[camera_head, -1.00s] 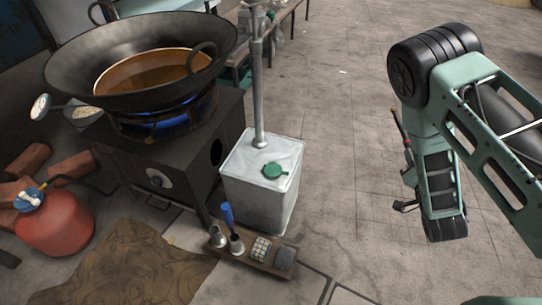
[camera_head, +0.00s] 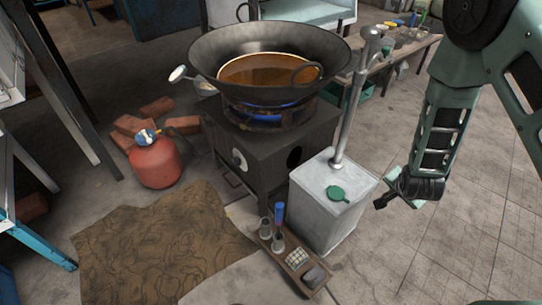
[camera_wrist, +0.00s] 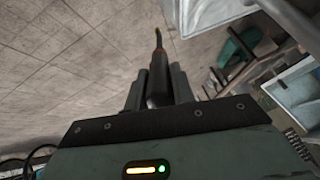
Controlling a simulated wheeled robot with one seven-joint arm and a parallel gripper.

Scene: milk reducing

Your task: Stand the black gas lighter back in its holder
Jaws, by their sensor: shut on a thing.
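My gripper (camera_wrist: 158,90) is shut on the black gas lighter (camera_wrist: 157,82), seen in the wrist view between the two grey fingers. The lighter's thin nozzle points up the picture, away from the wrist, with an orange tip. In the head view my gripper (camera_head: 387,197) is right of the white tin; the lighter is hard to make out there. The wooden holder rack (camera_head: 292,270) is on the floor in front of the tin, below left of my gripper.
The white tin (camera_head: 322,212) with a green cap and upright metal pipe (camera_head: 354,105) stands between my gripper and the rack. A wok (camera_head: 270,55) of orange-brown liquid sits over a blue flame. A red gas cylinder (camera_head: 155,163) stands left. The floor at right is clear.

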